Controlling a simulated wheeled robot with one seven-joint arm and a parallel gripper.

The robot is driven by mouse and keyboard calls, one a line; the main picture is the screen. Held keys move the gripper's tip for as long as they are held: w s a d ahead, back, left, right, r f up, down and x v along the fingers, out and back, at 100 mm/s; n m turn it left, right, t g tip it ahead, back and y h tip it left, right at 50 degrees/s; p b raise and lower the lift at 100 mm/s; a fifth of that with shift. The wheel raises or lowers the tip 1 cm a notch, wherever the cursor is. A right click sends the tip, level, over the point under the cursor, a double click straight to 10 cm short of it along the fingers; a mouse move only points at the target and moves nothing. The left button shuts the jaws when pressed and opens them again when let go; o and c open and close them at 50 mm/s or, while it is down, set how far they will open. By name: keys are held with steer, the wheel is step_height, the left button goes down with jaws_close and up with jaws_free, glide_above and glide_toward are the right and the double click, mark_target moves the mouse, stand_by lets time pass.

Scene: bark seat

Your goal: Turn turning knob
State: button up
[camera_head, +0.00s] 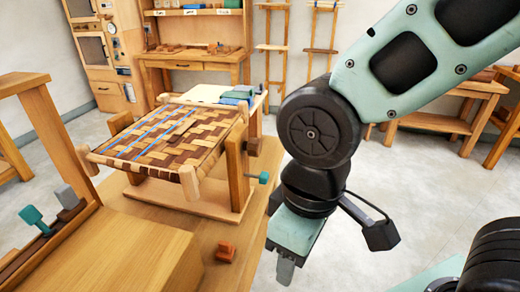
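A small teal knob (264,177) sticks out from the right side of a wooden stand. The stand carries a woven bark seat (160,135) with brown and tan strips and some blue lines. A dark brown round piece (254,146) sits just above the teal knob on the same side. I cannot tell for certain which is the turning knob. My gripper (285,270) points down, to the right of and nearer than the knob, apart from it. Only a grey fingertip shows, so its opening is unclear. Nothing is visibly held.
The wooden bench (130,250) holds a small reddish-brown block (226,252) in front of the stand. A teal-headed piece (34,217) stands at the left near a wooden frame (50,125). Folded green and blue cloths (238,95) lie behind the seat. Open floor (420,190) lies to the right.

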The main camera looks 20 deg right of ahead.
steer(key=shift+o, duration=0.4)
steer(key=shift+o, duration=1.2)
steer(key=shift+w+f, duration=0.1)
steer(key=shift+w, duration=0.05)
steer(key=n+t+y+b, duration=0.3)
steer(key=t+y+b, duration=0.65)
steer(key=y, duration=0.45)
glide_toward(260, 147)
steer(key=shift+t, duration=0.45)
steer(key=p+x, duration=0.1)
steer(key=x, duration=1)
steer(key=shift+a+f+p, duration=0.15)
steer(key=shift+f+p, duration=0.05)
steer(key=shift+p, duration=0.15)
